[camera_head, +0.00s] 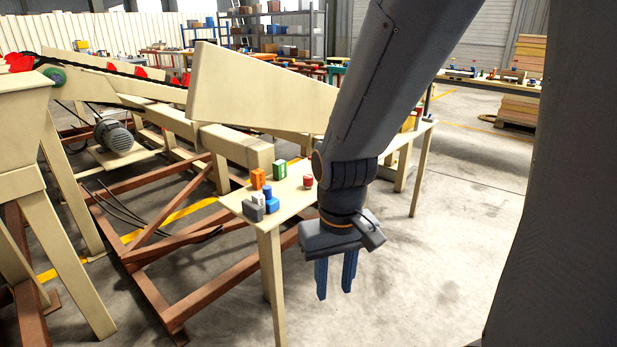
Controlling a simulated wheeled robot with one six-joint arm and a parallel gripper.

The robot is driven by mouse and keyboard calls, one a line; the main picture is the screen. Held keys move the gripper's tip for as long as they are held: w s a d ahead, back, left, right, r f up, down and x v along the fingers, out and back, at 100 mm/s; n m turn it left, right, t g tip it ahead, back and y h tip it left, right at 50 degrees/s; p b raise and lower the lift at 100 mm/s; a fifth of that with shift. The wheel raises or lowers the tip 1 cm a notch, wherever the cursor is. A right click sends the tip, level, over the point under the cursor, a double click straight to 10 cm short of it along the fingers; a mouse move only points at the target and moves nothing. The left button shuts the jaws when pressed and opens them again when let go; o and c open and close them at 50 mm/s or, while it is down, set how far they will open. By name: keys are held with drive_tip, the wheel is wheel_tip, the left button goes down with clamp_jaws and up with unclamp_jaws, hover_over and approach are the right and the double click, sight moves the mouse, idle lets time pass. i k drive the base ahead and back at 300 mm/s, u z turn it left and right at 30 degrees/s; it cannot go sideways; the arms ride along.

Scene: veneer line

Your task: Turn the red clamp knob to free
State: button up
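A small red round piece (308,182) stands on the pale table (293,203), near its right part and just left of my arm. It may be the red clamp knob, but it is too small to tell its turned position. My gripper (334,294) points down in front of the table, right of and lower in the picture than the red piece. Its two blue fingers are apart with nothing between them. It does not touch the red piece. My forearm hides part of the table's right side.
Beside the red piece on the table are an orange block (258,179), a green block (280,169), a blue piece (271,204) and a grey piece (253,210). A beige conveyor frame (255,95) rises behind. Open floor (440,260) lies to the right.

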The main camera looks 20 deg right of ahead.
sight(307, 179)
drive_tip(key=z, duration=0.4)
drive_tip(key=i, duration=1)
drive_tip(key=u, duration=0.15)
